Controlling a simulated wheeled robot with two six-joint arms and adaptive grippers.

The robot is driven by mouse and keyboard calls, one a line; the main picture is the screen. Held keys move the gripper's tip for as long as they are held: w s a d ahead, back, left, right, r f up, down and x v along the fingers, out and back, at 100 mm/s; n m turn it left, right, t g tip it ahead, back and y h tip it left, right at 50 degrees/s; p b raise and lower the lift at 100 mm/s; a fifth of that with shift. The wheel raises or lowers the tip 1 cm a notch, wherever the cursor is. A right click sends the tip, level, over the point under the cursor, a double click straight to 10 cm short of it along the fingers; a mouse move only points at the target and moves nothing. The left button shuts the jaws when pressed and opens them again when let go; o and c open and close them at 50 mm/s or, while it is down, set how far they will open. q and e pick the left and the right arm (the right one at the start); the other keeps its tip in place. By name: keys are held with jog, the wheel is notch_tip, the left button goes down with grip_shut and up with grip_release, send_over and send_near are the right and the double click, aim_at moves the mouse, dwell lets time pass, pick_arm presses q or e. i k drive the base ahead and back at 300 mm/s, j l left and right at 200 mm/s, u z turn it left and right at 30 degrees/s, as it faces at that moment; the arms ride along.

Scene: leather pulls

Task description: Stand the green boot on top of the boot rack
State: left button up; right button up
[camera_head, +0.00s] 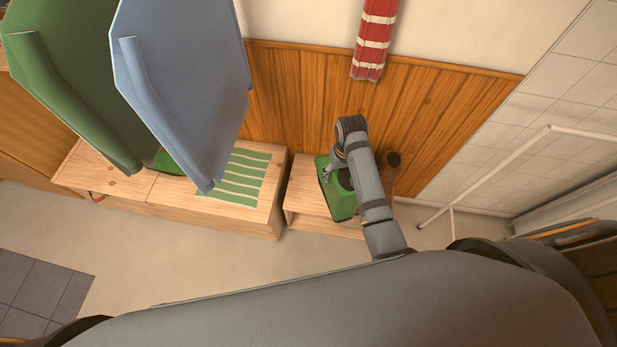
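A wooden rack (301,192) with an upper board and a lower shelf stands against the panelled wall, right of the bench. A blocky green thing (342,205) with a dark patch shows at its top, partly covered by my arm. I cannot tell for sure whether it is the green boot, or whether it rests on the rack. My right gripper (338,158) is near its upper end, mostly hidden by the wrist, so its fingers and any hold do not show. Another bit of green (166,161) shows on the bench behind the coats. My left gripper is out of view.
A green coat (60,70) and a blue coat (190,70) hang in the near left. A wooden bench (115,172) carries a green striped cloth (236,180). A red striped scarf (374,40) hangs above. A white rail (490,172) stands right. Floor in front is clear.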

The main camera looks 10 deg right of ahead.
aim_at(302, 181)
jog(key=i+l+u, duration=0.1)
jog(key=l+u, duration=1.15)
